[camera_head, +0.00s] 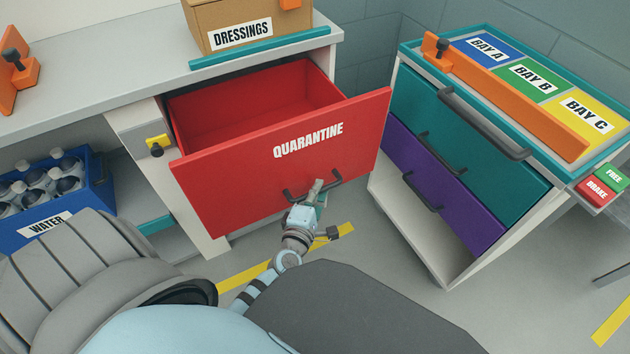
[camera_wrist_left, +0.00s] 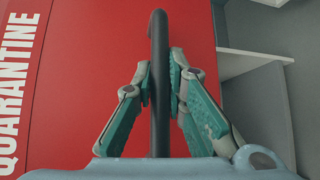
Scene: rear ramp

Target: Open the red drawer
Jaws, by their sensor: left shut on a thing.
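The red drawer (camera_head: 235,165), labelled QUARANTINE, stands well out of the white cabinet, and its empty inside shows. Its dark bar handle (camera_head: 298,194) is low on the front. My left gripper (camera_head: 314,190) is at the handle. In the left wrist view, the teal-padded fingers of the gripper (camera_wrist_left: 162,85) are closed on both sides of the black handle (camera_wrist_left: 158,40), with the red drawer front (camera_wrist_left: 90,60) behind. My right gripper is not in view.
A teal and purple drawer cart (camera_head: 470,130) with coloured bays stands at the right. A blue WATER crate (camera_head: 98,185) is on a low shelf at left. A DRESSINGS box (camera_head: 225,15) sits on the counter (camera_head: 120,85). Open floor (camera_head: 400,255) lies below the drawer.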

